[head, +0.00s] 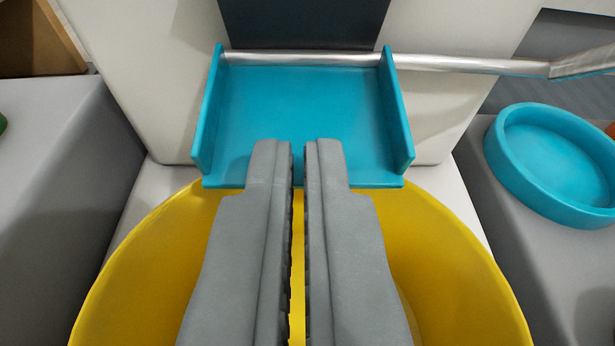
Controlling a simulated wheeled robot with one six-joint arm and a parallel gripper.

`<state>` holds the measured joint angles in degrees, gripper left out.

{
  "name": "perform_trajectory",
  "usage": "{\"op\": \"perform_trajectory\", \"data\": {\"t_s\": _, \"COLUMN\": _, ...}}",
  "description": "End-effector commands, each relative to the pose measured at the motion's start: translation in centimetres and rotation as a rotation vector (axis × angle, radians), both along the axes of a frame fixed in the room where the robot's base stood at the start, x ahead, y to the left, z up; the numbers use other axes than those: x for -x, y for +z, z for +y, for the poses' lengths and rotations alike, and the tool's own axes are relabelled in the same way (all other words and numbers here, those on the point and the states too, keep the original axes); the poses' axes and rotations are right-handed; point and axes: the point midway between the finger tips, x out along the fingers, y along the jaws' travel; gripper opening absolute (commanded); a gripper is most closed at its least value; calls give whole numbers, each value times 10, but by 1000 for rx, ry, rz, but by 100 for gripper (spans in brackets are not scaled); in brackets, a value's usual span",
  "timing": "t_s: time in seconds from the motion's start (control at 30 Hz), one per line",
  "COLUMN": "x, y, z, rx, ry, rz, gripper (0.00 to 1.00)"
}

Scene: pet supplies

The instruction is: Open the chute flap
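The teal chute flap (300,110) is a panel with raised side walls, at the upper middle of the head view. It slopes out from the pale housing above a yellow bowl, below a dark panel or opening (305,22). A metal rod (450,63) runs along its top edge and on to the right, where it bends into a lever-like piece (585,64). My gripper (298,150) points at the flap's lower middle, its fingers nearly together with a thin empty gap. The fingertips overlap the flap's lower edge in the picture; I cannot tell whether they touch it.
The large yellow bowl (135,265) lies below the flap and my fingers. A round teal dish (560,165) sits on a grey surface at the right. A grey block (60,190) stands at the left, with a brown wooden piece (40,40) behind it.

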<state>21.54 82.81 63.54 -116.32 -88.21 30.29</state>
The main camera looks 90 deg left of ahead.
Motion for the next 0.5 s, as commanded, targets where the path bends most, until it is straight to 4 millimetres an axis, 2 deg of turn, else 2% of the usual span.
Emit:
{"op": "perform_trajectory", "data": {"t_s": 0.03, "x": 10, "y": -23, "z": 5, "rx": 13, "ry": -1, "rz": 21, "gripper": 0}}
{"op": "perform_trajectory", "data": {"t_s": 0.5, "x": 10, "y": -26, "z": 8, "rx": 11, "ry": 2, "rz": 20, "gripper": 0}}
